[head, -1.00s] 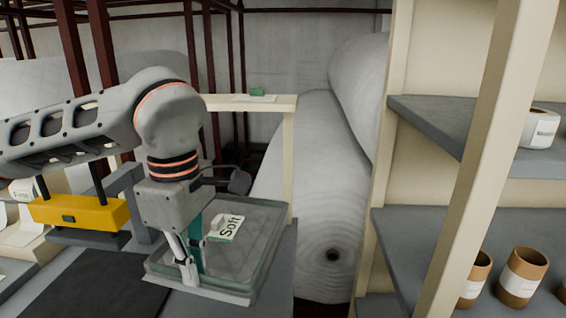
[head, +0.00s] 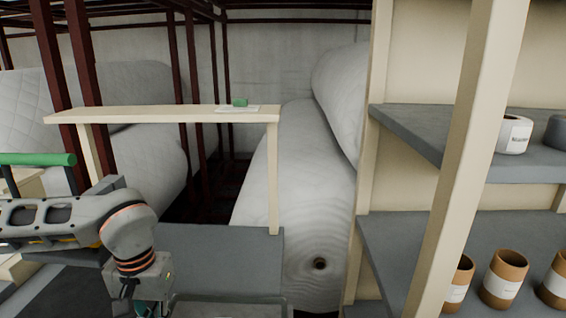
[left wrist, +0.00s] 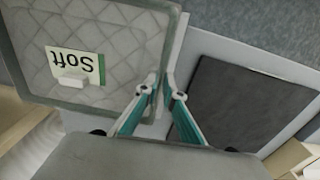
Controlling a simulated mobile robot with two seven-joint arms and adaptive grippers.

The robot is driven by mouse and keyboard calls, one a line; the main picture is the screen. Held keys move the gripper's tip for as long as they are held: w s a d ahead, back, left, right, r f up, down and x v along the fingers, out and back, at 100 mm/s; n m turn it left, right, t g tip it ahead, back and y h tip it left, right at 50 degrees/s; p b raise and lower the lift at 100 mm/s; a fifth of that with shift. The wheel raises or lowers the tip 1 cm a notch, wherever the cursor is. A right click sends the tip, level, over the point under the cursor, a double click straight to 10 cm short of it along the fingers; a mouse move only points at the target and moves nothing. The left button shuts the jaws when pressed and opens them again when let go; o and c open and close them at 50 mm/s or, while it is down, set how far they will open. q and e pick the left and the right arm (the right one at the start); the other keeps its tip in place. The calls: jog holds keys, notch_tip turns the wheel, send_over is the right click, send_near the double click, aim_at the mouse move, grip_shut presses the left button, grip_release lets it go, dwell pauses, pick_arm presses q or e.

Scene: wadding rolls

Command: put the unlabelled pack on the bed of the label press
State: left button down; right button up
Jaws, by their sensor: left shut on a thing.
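A clear quilted pack (left wrist: 110,45) with a white card reading "Soft" fills the upper left of the left wrist view. Only a pale sliver of it (head: 215,309) shows at the bottom of the head view. My left gripper (left wrist: 161,93) is shut on the pack's right edge, one finger on each side of it. In the head view its fingertips are cut off by the lower edge. A flat dark pad (left wrist: 245,105), apparently the press bed, lies right of the pack in the wrist view. A green bar (head: 38,160), perhaps the press handle, is at the far left. My right gripper is out of view.
A grey table surface (head: 225,262) is clear behind my left arm. A cream shelf (head: 165,115) above it bears a small green block (head: 240,102). A rack (head: 455,130) with several brown tubes (head: 502,280) is on the right.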

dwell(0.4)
pick_arm(q)
jog(key=shift+w+d+r, duration=0.1)
jog(key=shift+w+r, duration=0.05)
jog(key=shift+r, duration=0.25)
notch_tip(320, 180, up, 8)
jog(key=w+d+n+p, duration=0.2)
jog(key=w+n, duration=0.1)
jog(key=n, duration=0.3)
notch_tip(320, 180, up, 9)
jog(key=n+p, duration=0.2)
jog(key=n, duration=0.5)
send_over(187, 315)
notch_tip(187, 315, down, 14)
jog(key=shift+f, duration=3)
